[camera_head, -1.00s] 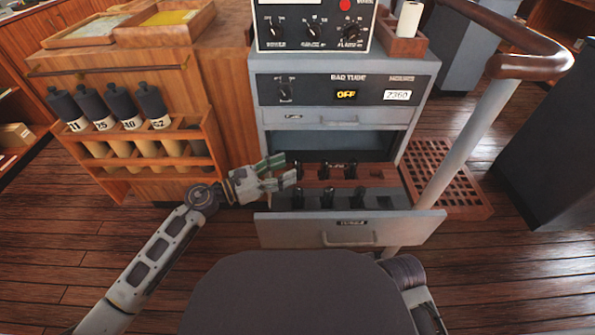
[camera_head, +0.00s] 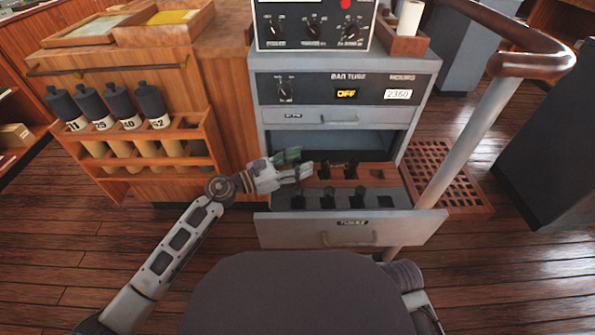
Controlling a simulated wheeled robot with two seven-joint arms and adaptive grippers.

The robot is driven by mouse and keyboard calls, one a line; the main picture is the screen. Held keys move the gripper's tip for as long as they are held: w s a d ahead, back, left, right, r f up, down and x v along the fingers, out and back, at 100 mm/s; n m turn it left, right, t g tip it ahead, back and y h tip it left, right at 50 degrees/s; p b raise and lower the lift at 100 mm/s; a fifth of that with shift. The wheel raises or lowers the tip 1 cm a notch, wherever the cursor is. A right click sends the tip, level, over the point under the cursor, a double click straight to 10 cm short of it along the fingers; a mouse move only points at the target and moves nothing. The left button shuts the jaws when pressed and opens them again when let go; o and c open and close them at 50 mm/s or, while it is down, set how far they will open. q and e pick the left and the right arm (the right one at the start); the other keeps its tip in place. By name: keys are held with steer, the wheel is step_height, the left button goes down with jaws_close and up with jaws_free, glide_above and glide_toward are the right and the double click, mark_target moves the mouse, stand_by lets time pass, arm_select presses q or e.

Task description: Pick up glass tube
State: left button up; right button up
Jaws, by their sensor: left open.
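Several small dark-topped tubes (camera_head: 327,198) stand in a pulled-out drawer (camera_head: 350,229) of the grey cabinet. Some are in a brown rack at the back and some in a dark front row. They are too small and dark to tell whether they are glass. My left gripper (camera_head: 299,163) is open and empty over the drawer's left back part, near the back-row tubes (camera_head: 351,169), and it hides some of the drawer's left side. My right gripper is not in view; only part of my right arm shows at the lower right.
The grey cabinet (camera_head: 430,88) rises behind the drawer. A wooden rack (camera_head: 195,134) with several numbered dark-capped cylinders is at the left. A rail post (camera_head: 462,150) stands close to the drawer's right side. The floor left of the drawer is clear.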

mark_target(298, 158)
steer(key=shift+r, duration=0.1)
arm_select(q)
steer(key=c, duration=1.1)
steer(key=shift+r, duration=0.1)
steer(key=shift+r+p, duration=0.4)
steer(key=shift+r, duration=0.35)
steer(key=shift+r+p, duration=0.3)
steer(key=shift+r, duration=0.5)
step_height(298, 158, up, 3)
steer(key=shift+f+p, duration=0.1)
steer(key=shift+p, duration=0.55)
steer(key=shift+r+p, duration=2.3)
steer(key=shift+r, duration=3.65)
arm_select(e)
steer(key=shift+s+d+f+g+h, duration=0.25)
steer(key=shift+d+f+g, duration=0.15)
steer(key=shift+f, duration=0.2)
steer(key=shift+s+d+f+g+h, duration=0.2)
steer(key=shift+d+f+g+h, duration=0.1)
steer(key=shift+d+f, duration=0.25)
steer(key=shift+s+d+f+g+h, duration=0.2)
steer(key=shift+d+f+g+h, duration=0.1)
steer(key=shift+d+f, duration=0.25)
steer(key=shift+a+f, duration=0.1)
